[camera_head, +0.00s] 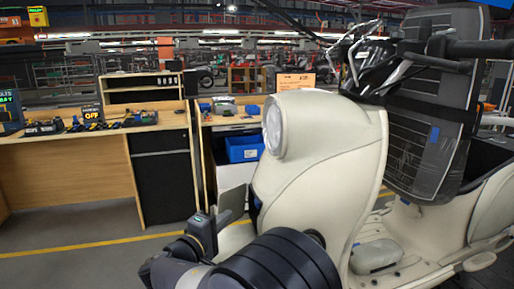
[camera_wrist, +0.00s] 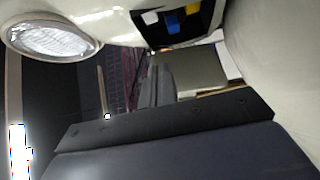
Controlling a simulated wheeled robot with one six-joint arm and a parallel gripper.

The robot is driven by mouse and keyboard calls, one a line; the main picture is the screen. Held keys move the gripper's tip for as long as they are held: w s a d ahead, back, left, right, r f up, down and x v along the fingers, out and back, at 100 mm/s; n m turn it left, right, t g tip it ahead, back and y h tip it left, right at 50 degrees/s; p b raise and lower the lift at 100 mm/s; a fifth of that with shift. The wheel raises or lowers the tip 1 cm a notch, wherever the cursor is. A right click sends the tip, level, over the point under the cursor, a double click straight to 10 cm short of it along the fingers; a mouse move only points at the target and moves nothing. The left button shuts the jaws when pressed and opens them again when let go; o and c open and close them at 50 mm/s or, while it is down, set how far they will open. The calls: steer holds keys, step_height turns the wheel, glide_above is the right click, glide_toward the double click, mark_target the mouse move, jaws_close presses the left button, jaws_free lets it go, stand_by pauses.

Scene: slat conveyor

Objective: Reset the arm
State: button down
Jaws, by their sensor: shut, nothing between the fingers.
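My gripper (camera_head: 222,212) is low in the middle of the head view, at the end of my dark arm. It is in front of the cream scooter (camera_head: 330,150), near the lower left of its front body. In the wrist view the fingers of my gripper (camera_wrist: 165,85) show above its dark body, shut with nothing between them. The scooter's round headlight (camera_head: 274,128) also shows at the upper left of the wrist view (camera_wrist: 50,38). Part of my arm hides the lower front of the scooter.
A wooden workbench (camera_head: 75,140) with tools stands at the left, and a second bench behind the scooter holds a blue bin (camera_head: 243,148). A dark wrapped panel (camera_head: 432,120) stands on the scooter. Grey floor (camera_head: 75,220) with a yellow line is clear at the lower left.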

steer(key=shift+s+a, duration=0.15)
steer(key=shift+s, duration=0.1)
